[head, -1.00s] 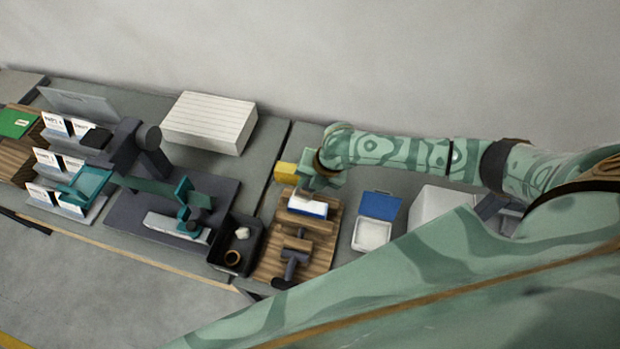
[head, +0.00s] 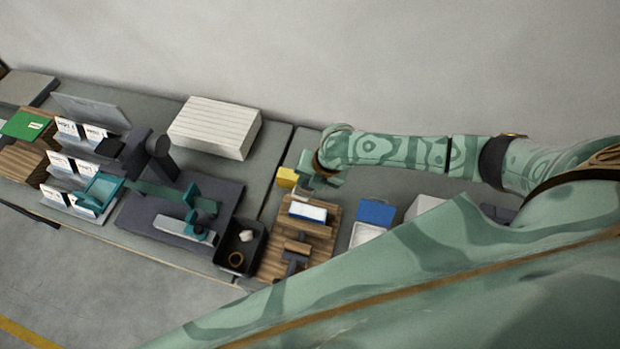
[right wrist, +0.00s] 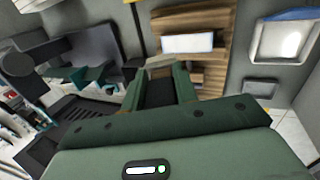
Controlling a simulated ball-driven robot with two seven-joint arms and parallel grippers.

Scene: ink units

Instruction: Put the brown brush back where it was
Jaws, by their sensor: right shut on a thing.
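My right gripper (head: 316,186) is above the back end of the wooden rack (head: 318,229). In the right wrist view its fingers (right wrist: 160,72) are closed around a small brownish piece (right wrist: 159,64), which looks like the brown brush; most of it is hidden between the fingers. The rack also shows in the right wrist view (right wrist: 222,52), just beyond the fingertips. A white block with a blue edge (head: 307,212) lies on the rack, in front of the gripper. My left gripper is not in view.
A yellow block (head: 287,177) is just left of the gripper. A black tray (head: 258,243) stands left of the rack. A blue-lidded white box (head: 376,212) is to the right. The press (head: 196,205) and a ridged white stack (head: 216,126) are further left.

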